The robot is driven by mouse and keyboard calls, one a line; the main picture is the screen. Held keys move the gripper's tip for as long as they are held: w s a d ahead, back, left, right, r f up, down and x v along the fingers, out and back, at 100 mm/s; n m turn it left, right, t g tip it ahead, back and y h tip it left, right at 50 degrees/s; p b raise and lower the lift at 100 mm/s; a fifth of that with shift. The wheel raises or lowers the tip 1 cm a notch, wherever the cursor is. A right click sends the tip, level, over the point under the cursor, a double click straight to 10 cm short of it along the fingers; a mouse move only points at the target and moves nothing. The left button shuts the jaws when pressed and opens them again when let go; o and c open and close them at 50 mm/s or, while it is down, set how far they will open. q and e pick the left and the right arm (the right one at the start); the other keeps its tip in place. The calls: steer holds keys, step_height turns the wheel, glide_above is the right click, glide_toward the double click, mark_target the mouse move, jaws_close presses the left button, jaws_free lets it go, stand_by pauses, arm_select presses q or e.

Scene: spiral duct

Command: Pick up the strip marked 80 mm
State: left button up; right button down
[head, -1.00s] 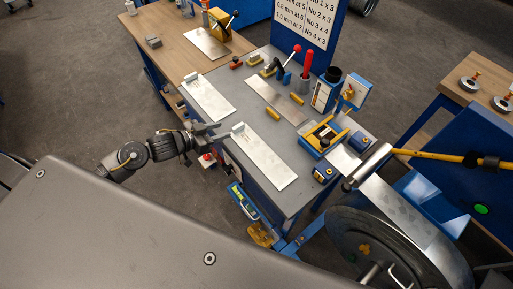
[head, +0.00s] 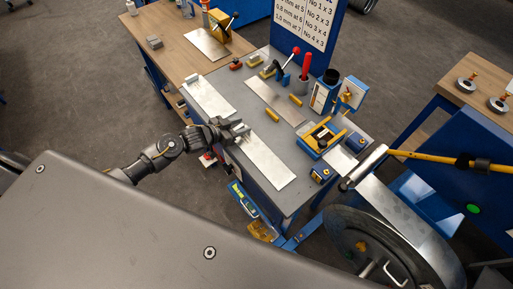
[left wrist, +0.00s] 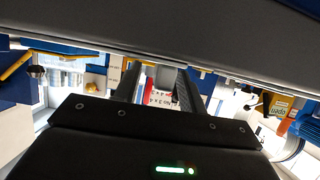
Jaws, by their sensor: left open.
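Two pale metal strips lie on the grey bench top, each with a small upright grey block at its far-left end. One strip (head: 265,160) is nearer me and the other (head: 209,98) is farther left. A third, plainer strip (head: 274,101) lies toward the back. No size marking on any strip is legible. My left gripper (head: 234,131) is open at the block end of the nearer strip. In the left wrist view its fingers (left wrist: 157,77) stand apart, with a grey block (left wrist: 166,77) seen between them; contact cannot be told. My right gripper is not in view.
The grey bench (head: 287,204) also holds yellow blocks (head: 272,115), a blue-and-yellow tool (head: 320,138), a red-handled tool (head: 306,66) and a dark cup. A wooden table (head: 167,52) adjoins at the back left. A large wheel-like machine (head: 375,235) stands at the right front.

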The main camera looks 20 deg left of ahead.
arm_select(q)
steer(key=shift+c, duration=0.4)
jaws_close()
steer(key=shift+r, duration=0.15)
